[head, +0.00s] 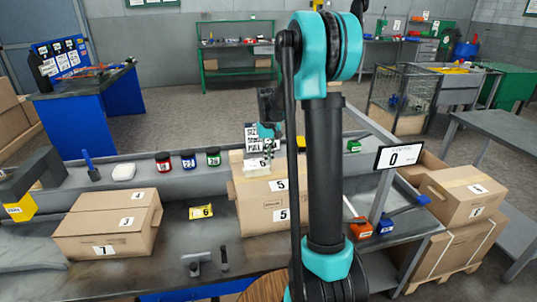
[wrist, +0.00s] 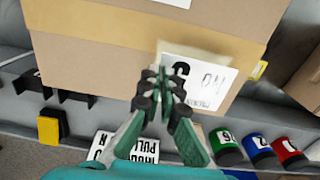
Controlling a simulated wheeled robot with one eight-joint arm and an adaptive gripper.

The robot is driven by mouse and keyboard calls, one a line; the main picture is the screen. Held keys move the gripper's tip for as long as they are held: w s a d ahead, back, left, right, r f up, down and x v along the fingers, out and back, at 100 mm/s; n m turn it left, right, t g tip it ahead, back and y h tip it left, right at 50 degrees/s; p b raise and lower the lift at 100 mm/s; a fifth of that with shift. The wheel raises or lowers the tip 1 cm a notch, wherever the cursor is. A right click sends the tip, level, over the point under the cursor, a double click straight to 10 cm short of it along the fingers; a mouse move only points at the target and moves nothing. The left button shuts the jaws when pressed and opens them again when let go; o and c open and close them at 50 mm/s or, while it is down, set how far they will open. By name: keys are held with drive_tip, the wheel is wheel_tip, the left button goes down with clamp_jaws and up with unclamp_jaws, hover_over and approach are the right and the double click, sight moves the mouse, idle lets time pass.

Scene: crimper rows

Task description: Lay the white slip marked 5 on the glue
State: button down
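My gripper (wrist: 163,82) is shut on the left edge of a white slip (wrist: 208,80) in the wrist view. The slip's print is upside down there, and the fingers partly cover its large digit, which looks like a 5. A pale patch, looking like the glue (wrist: 192,46), shows on the cardboard box (wrist: 110,50) just beyond the slip, which partly hides it. The slip overlaps the box's edge; whether it touches the box I cannot tell. In the head view the slip (head: 261,164) shows small at the top of the middle box (head: 255,205), below my gripper (head: 268,140).
The middle box bears two labels marked 5. A white sign (head: 253,138) stands behind it, near several colored jars (head: 188,160). A yellow tag marked 6 (head: 201,211) lies left of the box.

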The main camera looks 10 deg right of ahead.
drive_tip(key=shift+f, duration=1.6)
drive_tip(key=c, duration=1.6)
unclamp_jaws()
drive_tip(key=shift+c, duration=0.2)
wheel_tip(320, 180, up, 12)
